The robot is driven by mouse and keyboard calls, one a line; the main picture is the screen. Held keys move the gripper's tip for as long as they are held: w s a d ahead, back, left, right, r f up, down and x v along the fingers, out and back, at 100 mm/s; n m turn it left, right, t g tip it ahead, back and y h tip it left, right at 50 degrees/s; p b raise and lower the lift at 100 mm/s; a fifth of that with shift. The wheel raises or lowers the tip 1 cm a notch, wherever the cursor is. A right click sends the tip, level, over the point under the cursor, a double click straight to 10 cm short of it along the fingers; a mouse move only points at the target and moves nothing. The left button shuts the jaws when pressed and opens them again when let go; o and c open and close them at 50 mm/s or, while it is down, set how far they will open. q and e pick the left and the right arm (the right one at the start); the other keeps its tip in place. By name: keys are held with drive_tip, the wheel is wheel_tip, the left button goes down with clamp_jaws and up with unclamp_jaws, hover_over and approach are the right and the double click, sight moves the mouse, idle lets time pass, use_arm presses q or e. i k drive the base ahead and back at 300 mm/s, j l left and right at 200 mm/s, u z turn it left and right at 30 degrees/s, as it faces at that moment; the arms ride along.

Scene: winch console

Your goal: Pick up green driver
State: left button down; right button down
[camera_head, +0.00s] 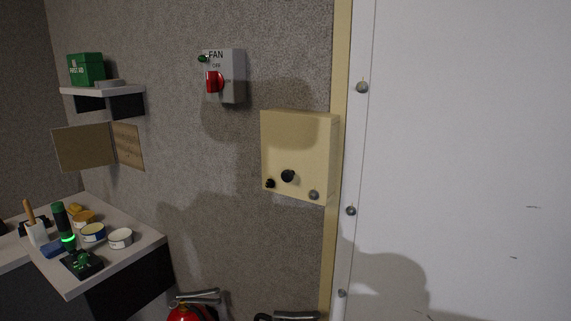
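An upright dark cylinder with green parts and a glowing green ring (60,222) stands on the light counter (137,250) at the lower left; it looks like the green driver. In front of it lies a low black and green object (82,263), whose kind I cannot tell for certain. Neither of my grippers shows in the head view.
Several round tins, one a white roll (120,238), and a white cup with a wooden handle (37,232) crowd the counter. A shelf (103,91) holds a green first-aid box (86,69). A red extinguisher (189,313) stands below. A beige box (300,150) hangs on the wall.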

sight(59, 213)
drive_tip(key=u, duration=1.3)
